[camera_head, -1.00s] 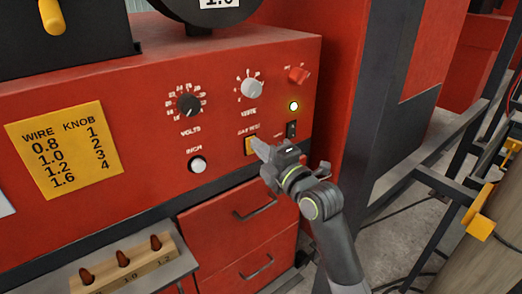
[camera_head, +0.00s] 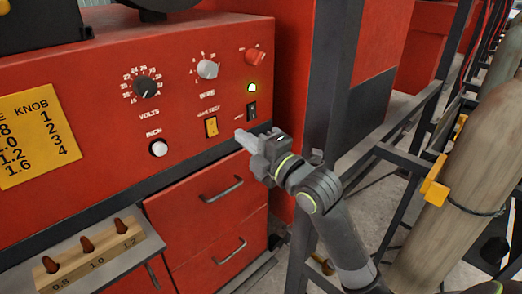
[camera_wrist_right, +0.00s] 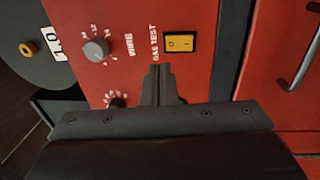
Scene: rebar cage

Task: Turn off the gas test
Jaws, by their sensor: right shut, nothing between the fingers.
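I cannot tell which side of the rocker is pressed. My right gripper (camera_head: 241,136) is shut and empty. In the head view its tips lie just right of and slightly below the switch, with a visible gap. In the right wrist view the shut fingers (camera_wrist_right: 157,72) stand beside the "GAS TEST" label. My left gripper is not in view.
A black rocker (camera_head: 252,110) and lit green lamp (camera_head: 252,87) sit right of the switch. The volts knob (camera_head: 146,87), wire knob (camera_head: 208,69), red knob (camera_head: 256,56) and white inch button (camera_head: 159,148) are nearby. Drawers (camera_head: 205,190) lie below; a dark post (camera_head: 330,110) stands right.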

